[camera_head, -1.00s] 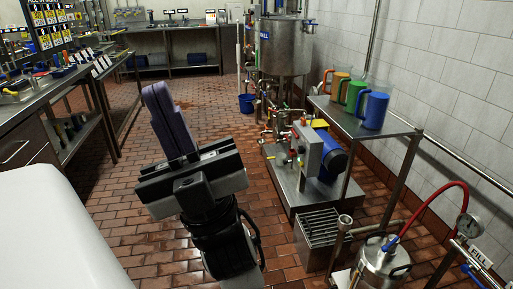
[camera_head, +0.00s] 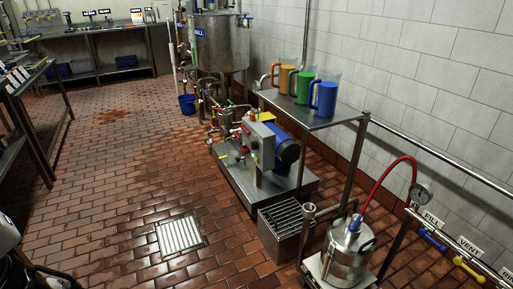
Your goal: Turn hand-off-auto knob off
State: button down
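A grey control box (camera_head: 258,137) stands on the pump skid (camera_head: 245,178) in the middle of the head view. Small knobs or buttons, some of them red, show on its left-facing side. They are too small to tell which is the hand-off-auto knob or where it points. My gripper's fingers are not in view. Only dark parts that look like my arm show at the bottom left corner, well away from the box.
A blue motor (camera_head: 287,152) sits behind the box. A shelf (camera_head: 318,119) with coloured jugs stands to the right. A slotted metal box (camera_head: 284,217) and a steel pot (camera_head: 347,250) are nearer. Tiled floor with a drain grate (camera_head: 180,235) is open to the left.

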aim_at(254, 145)
jog(key=i+j+z, duration=0.15)
jog(key=i+j, duration=0.15)
jog(key=i+j+z, duration=0.1)
jog(key=i+j, duration=0.25)
jog(key=i+j+z, duration=0.15)
jog(key=i+j, duration=0.2)
jog(key=i+j+z, duration=0.1)
jog(key=i+j, duration=0.25)
jog(key=i+j+z, duration=0.15)
jog(key=i+j, duration=0.15)
jog(key=j, duration=0.2)
jog(key=i+j+z, duration=0.15)
jog(key=i+j, duration=0.15)
jog(key=j, duration=0.15)
jog(key=i+j+z, duration=0.1)
jog(key=i+j, duration=0.15)
jog(key=j, duration=0.25)
